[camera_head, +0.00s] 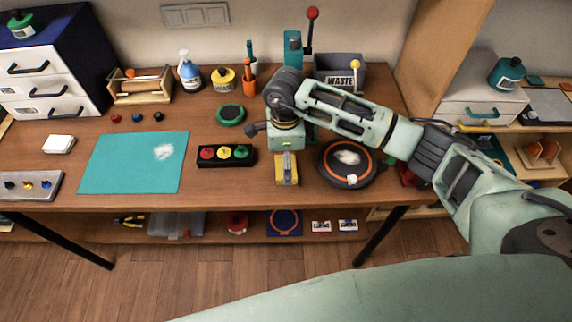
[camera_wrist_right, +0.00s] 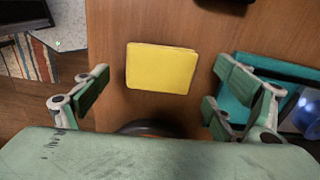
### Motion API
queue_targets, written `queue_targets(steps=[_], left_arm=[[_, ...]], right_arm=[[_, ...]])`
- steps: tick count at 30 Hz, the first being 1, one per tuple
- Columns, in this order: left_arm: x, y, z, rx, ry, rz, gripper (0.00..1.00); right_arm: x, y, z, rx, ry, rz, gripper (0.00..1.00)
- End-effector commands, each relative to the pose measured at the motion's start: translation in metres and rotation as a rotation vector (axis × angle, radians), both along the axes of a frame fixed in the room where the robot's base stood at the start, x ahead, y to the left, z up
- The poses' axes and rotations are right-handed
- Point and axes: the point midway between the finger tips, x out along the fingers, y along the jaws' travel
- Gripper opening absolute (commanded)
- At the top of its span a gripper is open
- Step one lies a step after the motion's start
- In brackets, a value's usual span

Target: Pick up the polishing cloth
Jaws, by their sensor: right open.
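The polishing cloth looks like a flat yellow square. In the head view the yellow cloth (camera_head: 287,172) lies near the table's front edge, partly covered by my right gripper (camera_head: 286,153), which hangs down over it. In the right wrist view the cloth (camera_wrist_right: 161,68) lies flat on the wood. It sits between the two spread fingers of my right gripper (camera_wrist_right: 160,88), apart from both. The right gripper is open and empty. My left gripper is in neither view.
A black box with coloured buttons (camera_head: 226,156) stands left of the cloth. A round black disc with an orange ring (camera_head: 330,176) stands right of it. A teal stand (camera_head: 293,48) rises behind, beside the waste bin (camera_head: 343,83). A teal mat (camera_head: 118,165) lies left.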

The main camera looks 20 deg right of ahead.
Motion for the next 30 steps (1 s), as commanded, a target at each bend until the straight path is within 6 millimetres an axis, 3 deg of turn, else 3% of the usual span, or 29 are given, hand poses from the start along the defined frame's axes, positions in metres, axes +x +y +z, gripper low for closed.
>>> queue_targets(steps=[1,6,13,27,30], left_arm=[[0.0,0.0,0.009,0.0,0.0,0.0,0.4],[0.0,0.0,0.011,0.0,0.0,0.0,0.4],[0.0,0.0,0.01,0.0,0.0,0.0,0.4],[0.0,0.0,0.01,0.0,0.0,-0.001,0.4],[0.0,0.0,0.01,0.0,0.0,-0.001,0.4]], right_arm=[[-0.001,0.0,-0.005,0.001,0.006,0.0,0.88],[0.0,0.0,-0.023,0.001,0.002,0.001,0.88],[0.001,0.0,-0.025,0.003,-0.002,0.002,0.88],[0.001,0.0,-0.025,0.003,-0.001,0.001,0.48],[0.001,0.0,-0.025,0.003,-0.001,0.001,0.48]])
